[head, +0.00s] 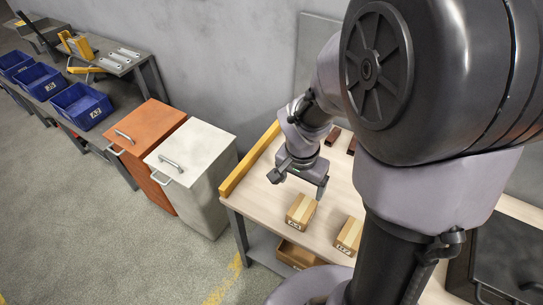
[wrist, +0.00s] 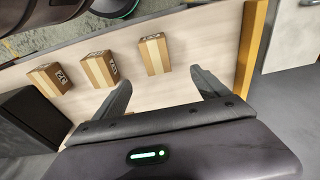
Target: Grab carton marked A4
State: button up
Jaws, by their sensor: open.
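Small brown cartons with pale tape stand on the light wooden bench (head: 250,200). The wrist view shows three in a row: a left carton (wrist: 49,79), a middle carton (wrist: 100,69) and a right carton (wrist: 154,54). Labels show on the left and middle ones, but I cannot tell which is A4. My gripper (head: 299,183) is open and empty above the bench, apart from the cartons; its fingers (wrist: 163,84) also show in the wrist view.
A yellow edge strip (head: 248,160) bounds the bench's left side. White (head: 192,160) and orange (head: 145,135) cabinets stand left of it. A brown box (head: 297,256) sits below the bench top. A dark case (head: 510,255) is at right. My arm hides part of the bench.

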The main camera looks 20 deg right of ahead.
aim_at(302, 209)
jog(key=f+b, duration=0.1)
jog(key=f, duration=0.3)
jog(key=d+f+b, duration=0.1)
jog(key=f+b, duration=0.1)
jog(key=f, duration=0.1)
jog(key=f+b, duration=0.2)
jog(key=f, duration=0.2)
jog(key=shift+d+f, duration=0.35)
jog(key=f+b, duration=0.2)
jog(key=f, duration=0.1)
jog(key=f+b, duration=0.1)
jog(key=f, duration=0.1)
jog(key=shift+w+d+f, duration=0.1)
jog(key=shift+w+d, duration=0.1)
jog(key=shift+d, duration=0.1)
jog(key=shift+r, duration=0.2)
jog(key=shift+f+b, duration=0.25)
jog(key=shift+b, duration=0.05)
jog(key=c, duration=1.7)
